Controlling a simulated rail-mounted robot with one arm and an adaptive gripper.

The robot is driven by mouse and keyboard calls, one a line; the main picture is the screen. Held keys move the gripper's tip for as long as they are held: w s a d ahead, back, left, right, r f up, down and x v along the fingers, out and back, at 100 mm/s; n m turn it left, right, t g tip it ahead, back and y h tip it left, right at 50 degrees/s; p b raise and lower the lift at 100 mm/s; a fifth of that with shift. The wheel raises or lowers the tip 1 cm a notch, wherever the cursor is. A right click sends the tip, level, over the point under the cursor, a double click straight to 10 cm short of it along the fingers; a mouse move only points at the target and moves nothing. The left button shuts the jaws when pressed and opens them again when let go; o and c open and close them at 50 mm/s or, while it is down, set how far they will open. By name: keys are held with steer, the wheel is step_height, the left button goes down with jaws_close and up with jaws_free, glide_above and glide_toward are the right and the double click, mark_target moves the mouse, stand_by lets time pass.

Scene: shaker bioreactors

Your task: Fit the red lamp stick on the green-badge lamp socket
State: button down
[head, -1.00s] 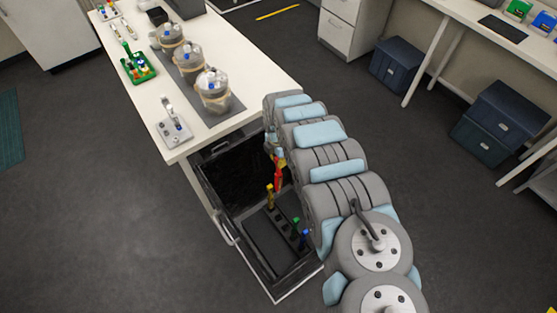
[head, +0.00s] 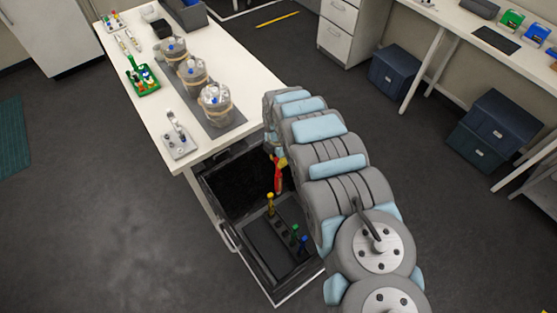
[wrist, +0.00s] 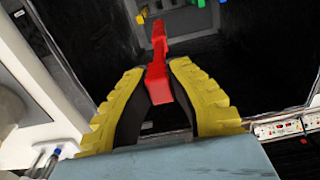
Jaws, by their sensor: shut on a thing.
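My gripper (wrist: 160,72) is shut on the red lamp stick (wrist: 158,50), seen between its yellow fingers in the wrist view. In the head view the red stick (head: 278,177) hangs upright over the open drawer under the bench end, partly behind my arm. Yellow (head: 270,202), green (head: 295,229) and blue (head: 304,242) sticks stand in a dark rack in that drawer. I cannot make out a lamp socket with a green badge for sure. A green box (head: 511,20) sits on the right-hand bench.
The open drawer (head: 232,236) juts out from the white bench (head: 222,141). The bench carries several bagged bottles (head: 215,104), a green tray (head: 144,80) and a small grey stand (head: 179,143). Dark storage boxes (head: 495,122) lie at right.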

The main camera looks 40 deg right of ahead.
steer(key=shift+r, duration=0.1)
step_height(320, 180, up, 16)
steer(key=p, duration=1.2)
steer(key=shift+f, duration=0.2)
stand_by(0.3)
stand_by(0.5)
